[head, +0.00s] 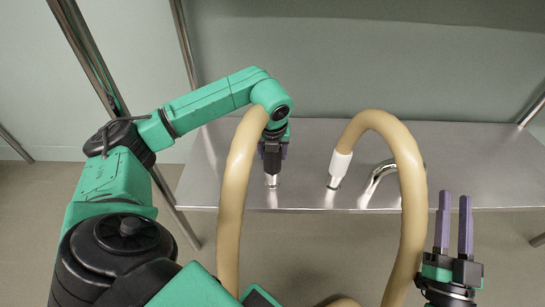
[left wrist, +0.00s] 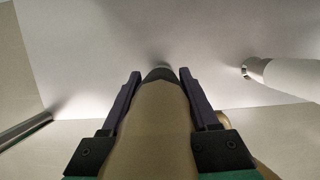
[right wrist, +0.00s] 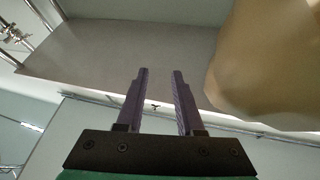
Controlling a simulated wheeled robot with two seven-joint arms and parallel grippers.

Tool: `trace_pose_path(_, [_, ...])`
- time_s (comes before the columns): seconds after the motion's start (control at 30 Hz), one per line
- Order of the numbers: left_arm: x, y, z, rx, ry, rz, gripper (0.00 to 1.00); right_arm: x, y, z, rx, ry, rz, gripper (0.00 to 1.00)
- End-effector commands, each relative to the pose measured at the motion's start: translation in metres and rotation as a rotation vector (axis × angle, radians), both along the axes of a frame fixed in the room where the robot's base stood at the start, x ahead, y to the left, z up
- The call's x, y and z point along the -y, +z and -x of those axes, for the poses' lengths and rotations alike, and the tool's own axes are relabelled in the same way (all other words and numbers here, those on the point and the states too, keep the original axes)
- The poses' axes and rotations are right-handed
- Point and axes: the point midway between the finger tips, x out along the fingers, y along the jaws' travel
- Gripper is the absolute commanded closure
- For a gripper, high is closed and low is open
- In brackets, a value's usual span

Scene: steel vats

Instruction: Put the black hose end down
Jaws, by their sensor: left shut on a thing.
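The black hose end (left wrist: 160,74) is held between the fingers of my left gripper (head: 273,152), which is shut on it. Its metal tip (head: 272,181) points down at the steel table, close to the front edge; I cannot tell if it touches. In the left wrist view, the beige hose runs between the two purple fingers (left wrist: 160,98) to the dark collar. In the head view, the gripper hides most of the collar. My right gripper (head: 453,213) is empty, with its fingers apart and pointing up, in front of the table at the right.
The steel table (head: 480,165) has clear room behind and to the right. The white hose end (head: 340,165) stands on it, right of my left gripper. A bent metal pipe (head: 376,184) is beside it. The beige hose (head: 410,190) loops down in front of the table edge.

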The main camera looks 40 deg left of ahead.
Motion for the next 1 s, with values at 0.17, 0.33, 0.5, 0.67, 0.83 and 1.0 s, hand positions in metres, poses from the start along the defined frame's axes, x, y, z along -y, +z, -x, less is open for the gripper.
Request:
trace_pose_path(0.17, [0.0,-0.008,0.0,0.002,0.001,0.0,1.0,0.005,0.037,0.001,0.112,-0.013,-0.019,0.64])
trace_pose_path(0.33, [0.0,-0.008,0.0,0.002,0.001,0.0,1.0,0.005,0.042,0.002,0.126,-0.015,-0.021,0.64])
trace_pose_path(0.5, [0.0,-0.008,0.0,0.002,0.0,0.001,1.0,0.005,0.042,0.002,0.127,-0.015,-0.021,0.64])
trace_pose_path(0.67, [0.0,-0.009,0.0,0.002,0.0,0.001,1.0,0.006,0.046,0.002,0.139,-0.017,-0.023,0.64])
trace_pose_path(0.83, [0.0,-0.01,0.0,0.0,0.0,0.0,0.09,0.006,0.047,0.002,0.143,-0.017,-0.023,0.64])
trace_pose_path(1.0, [0.0,-0.01,0.0,-0.001,0.0,0.001,0.09,0.006,0.047,0.002,0.143,-0.017,-0.023,0.64])
